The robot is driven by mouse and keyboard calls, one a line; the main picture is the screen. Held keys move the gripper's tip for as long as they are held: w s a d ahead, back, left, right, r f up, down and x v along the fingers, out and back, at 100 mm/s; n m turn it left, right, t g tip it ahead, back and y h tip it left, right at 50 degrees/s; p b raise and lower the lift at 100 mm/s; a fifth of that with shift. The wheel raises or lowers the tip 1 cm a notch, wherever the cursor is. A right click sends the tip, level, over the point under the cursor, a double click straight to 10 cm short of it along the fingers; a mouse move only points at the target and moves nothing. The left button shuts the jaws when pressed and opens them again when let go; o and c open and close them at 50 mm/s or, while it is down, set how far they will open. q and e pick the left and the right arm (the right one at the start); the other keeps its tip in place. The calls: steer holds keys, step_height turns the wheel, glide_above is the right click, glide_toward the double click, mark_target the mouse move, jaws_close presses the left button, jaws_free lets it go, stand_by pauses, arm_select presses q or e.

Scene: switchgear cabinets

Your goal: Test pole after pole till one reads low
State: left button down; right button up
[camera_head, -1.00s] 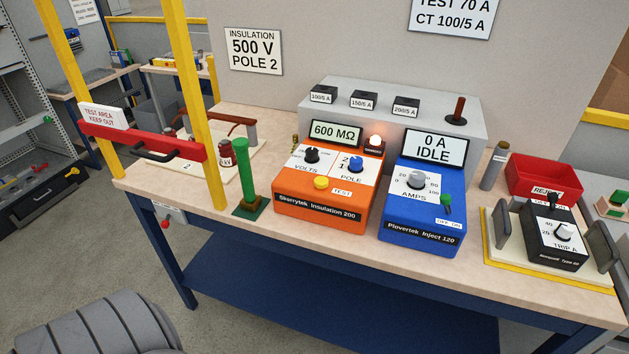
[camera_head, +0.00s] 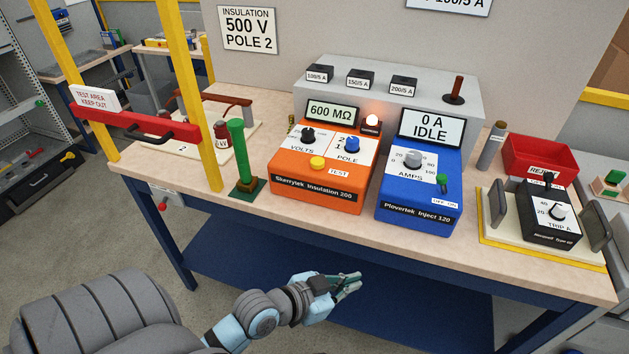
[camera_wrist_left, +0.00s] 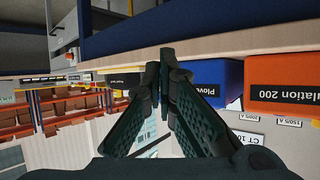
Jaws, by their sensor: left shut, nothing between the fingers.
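The orange insulation tester (camera_head: 318,170) stands on the bench. Its display (camera_head: 332,113) reads 600 MΩ, and a lamp (camera_head: 372,121) beside it glows orange-red. It has a black VOLTS knob (camera_head: 308,135), a blue POLE knob (camera_head: 351,144) and a yellow TEST button (camera_head: 317,162). The wall sign (camera_head: 248,30) reads INSULATION 500 V POLE 2. My left gripper (camera_head: 352,283) is shut and empty, low in front of the bench edge. In the left wrist view its fingers (camera_wrist_left: 166,75) meet, and the orange tester (camera_wrist_left: 285,85) shows at the right. My right gripper is not in view.
The blue injector (camera_head: 420,180) reads 0 A IDLE. A green post (camera_head: 238,155) and a red barrier bar (camera_head: 135,127) stand left. A red REJECT tray (camera_head: 540,155) and a black trip unit (camera_head: 550,210) stand right. The bench front edge (camera_head: 400,240) lies above my gripper.

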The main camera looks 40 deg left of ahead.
arm_select(q)
steer(key=w+a+r+n+t+y, duration=0.3)
steer(key=a+r+n+t+y, duration=0.1)
steer(key=a, duration=0.5)
steer(key=w+a+r+n+t+y, duration=0.3)
steer(key=a+r+y, duration=0.4)
steer(key=a, duration=0.3)
steer(key=shift+w+r+n+t+y, duration=0.3)
steer(key=shift+w+r+n+t, duration=0.05)
steer(key=shift+r+n+t, duration=0.35)
